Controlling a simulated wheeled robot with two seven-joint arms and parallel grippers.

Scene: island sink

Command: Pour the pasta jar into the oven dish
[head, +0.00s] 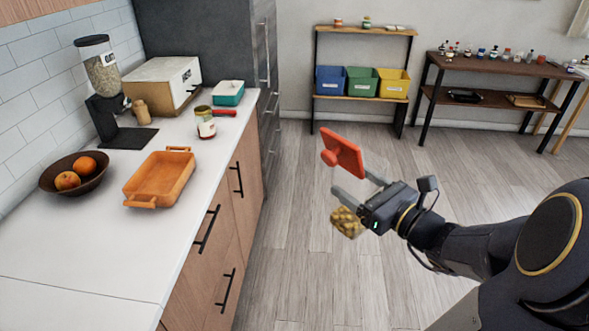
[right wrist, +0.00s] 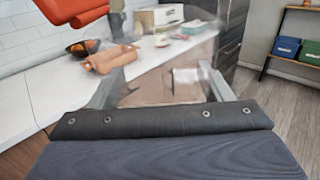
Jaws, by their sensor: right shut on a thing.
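The pasta jar (head: 347,222) is clear, with yellow pasta at its bottom and an orange-red lid (head: 343,152) on top. My right gripper (head: 352,182) is shut on the jar's see-through middle and holds it over the floor, right of the counter. The jar looks slightly tilted in the head view. In the right wrist view the lid (right wrist: 72,10) shows at upper left and the glass blurs the scene between the fingers. The orange oven dish (head: 160,180) sits on the white counter, apart from the jar; it also shows in the right wrist view (right wrist: 110,60). My left gripper is out of view.
A fruit bowl (head: 74,174) stands left of the dish. Behind are a grain dispenser (head: 103,75), a small lidded jar (head: 206,122), a white box (head: 165,80) and a teal container (head: 228,93). Counter in front of the dish is clear. Shelves stand far back.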

